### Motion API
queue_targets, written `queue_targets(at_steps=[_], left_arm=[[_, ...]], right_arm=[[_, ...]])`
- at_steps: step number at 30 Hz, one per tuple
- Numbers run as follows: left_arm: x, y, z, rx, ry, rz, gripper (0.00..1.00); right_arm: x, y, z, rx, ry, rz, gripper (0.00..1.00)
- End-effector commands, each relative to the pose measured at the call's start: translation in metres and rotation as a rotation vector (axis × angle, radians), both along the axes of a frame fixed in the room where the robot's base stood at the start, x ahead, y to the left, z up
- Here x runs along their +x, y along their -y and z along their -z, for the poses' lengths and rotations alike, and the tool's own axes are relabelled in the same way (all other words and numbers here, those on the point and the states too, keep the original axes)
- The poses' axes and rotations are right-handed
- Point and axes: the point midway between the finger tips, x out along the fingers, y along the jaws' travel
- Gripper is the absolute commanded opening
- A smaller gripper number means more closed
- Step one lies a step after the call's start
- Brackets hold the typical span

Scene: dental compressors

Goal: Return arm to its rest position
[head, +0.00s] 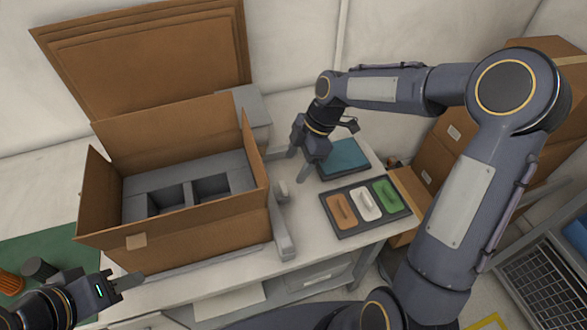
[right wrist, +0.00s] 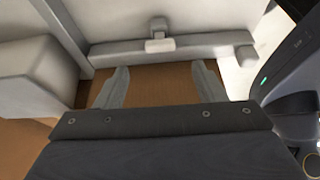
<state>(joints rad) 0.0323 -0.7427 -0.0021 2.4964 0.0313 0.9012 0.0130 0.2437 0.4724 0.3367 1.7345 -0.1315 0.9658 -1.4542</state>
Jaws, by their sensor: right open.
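My right arm (head: 455,210) reaches in from the right and bends over the back of the table. My right gripper (head: 292,164) points down and left, just right of the open cardboard box (head: 240,232). In the right wrist view its two fingers (right wrist: 158,86) stand apart with nothing between them, over a brown surface. My left gripper (head: 127,284) is low at the left, in front of the box's near left corner. Its fingers overlap in the head view, so its opening is unclear.
The box holds a grey insert (head: 205,165) with dark empty recesses. A dark tray (head: 345,228) with orange, white and green pieces and a teal pad (head: 343,158) lie right of it. A grey upright device (head: 285,235) stands beside the box. Stacked cartons (head: 450,135) stand behind my right arm.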

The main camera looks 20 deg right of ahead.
Motion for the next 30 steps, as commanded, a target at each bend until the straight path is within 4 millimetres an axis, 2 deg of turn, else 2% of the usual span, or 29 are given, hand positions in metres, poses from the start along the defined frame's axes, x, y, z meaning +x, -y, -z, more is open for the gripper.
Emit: queue_targets(at_steps=[14, 17, 19, 23, 27, 30], left_arm=[[0.000, 0.000, 0.000, 0.000, 0.000, 0.000, 0.36], [0.000, 0.000, 0.000, 0.000, 0.000, 0.000, 0.36], [0.000, 0.000, 0.000, 0.000, 0.000, 0.000, 0.36], [0.000, 0.000, 0.000, 0.000, 0.000, 0.000, 0.36], [0.000, 0.000, 0.000, 0.000, 0.000, 0.000, 0.36], [0.000, 0.000, 0.000, 0.000, 0.000, 0.000, 0.36]], right_arm=[[0.000, 0.000, -0.001, 0.000, 0.000, 0.001, 0.64], [-0.004, 0.003, -0.006, -0.008, -0.001, 0.029, 0.64], [-0.012, 0.008, -0.017, -0.021, -0.004, 0.092, 0.64], [-0.046, 0.024, -0.048, -0.049, -0.018, 0.333, 0.64], [-0.097, 0.040, -0.077, -0.030, -0.041, 0.692, 0.64], [-0.134, 0.048, -0.089, 0.028, -0.064, 0.951, 0.64]])
